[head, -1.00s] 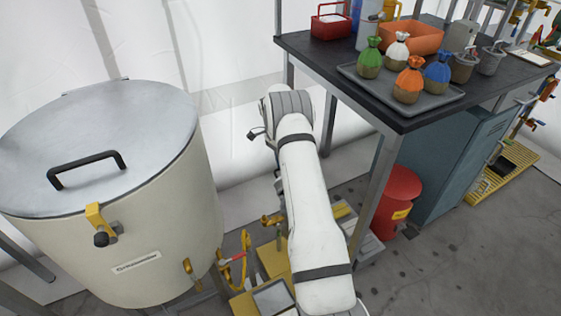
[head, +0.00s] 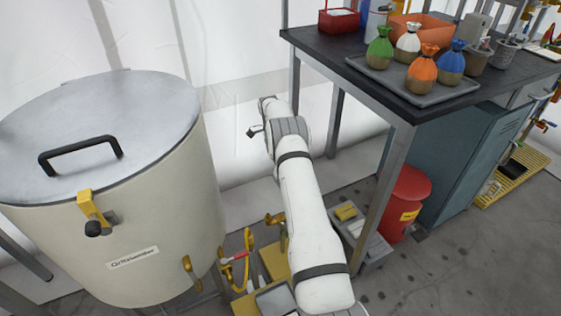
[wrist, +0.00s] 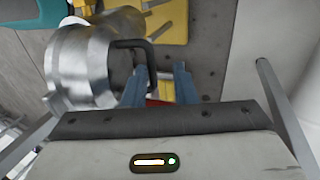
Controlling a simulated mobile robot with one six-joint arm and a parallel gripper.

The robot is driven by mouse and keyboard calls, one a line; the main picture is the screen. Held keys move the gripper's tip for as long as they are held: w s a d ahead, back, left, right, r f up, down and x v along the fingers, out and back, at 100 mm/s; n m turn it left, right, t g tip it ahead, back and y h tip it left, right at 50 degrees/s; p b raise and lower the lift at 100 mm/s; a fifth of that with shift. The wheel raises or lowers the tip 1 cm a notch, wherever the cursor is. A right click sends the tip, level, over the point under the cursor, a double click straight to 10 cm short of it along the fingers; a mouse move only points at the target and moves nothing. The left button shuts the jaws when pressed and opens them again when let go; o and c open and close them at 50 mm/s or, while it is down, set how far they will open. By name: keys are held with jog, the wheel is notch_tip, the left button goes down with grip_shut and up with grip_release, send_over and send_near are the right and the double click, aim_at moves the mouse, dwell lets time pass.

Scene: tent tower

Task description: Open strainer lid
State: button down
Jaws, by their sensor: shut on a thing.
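A large cream tank (head: 150,235) stands at the left in the head view. Its round metal lid (head: 120,105) lies flat and shut on top, with a black bar handle (head: 80,155) and a yellow latch (head: 92,212) at the front rim. I cannot tell whether this tank is the strainer. In the wrist view a shiny metal vessel (wrist: 85,65) with a black loop handle (wrist: 151,62) is seen close up. My gripper (wrist: 158,82) has its two blue-grey fingers on either side of that handle and appears shut on it. In the head view the gripper is out of sight.
A dark-topped table (head: 335,48) at the right carries a grey tray (head: 440,96) with several tied pouches. A red bin (head: 405,200) and a blue-grey cabinet (head: 450,165) stand below. Yellow pipes and valves (head: 240,265) lie between tank and table, close to my arm.

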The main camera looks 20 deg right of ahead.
jog(key=shift+w+a+f, duration=0.15)
jog(key=shift+f, duration=0.35)
jog(key=shift+w+a+f, duration=0.1)
jog(key=shift+w+f, duration=0.05)
jog(key=shift+f, duration=0.35)
jog(key=c, duration=1.5)
grip_release()
jog(key=shift+w+f, duration=0.1)
jog(key=shift+f, duration=0.1)
jog(key=shift+d+r, duration=0.1)
jog(key=shift+r, duration=0.05)
jog(key=p+v, duration=0.1)
jog(key=v, duration=0.6)
jog(key=shift+r, duration=0.4)
jog(key=shift+p, duration=0.3)
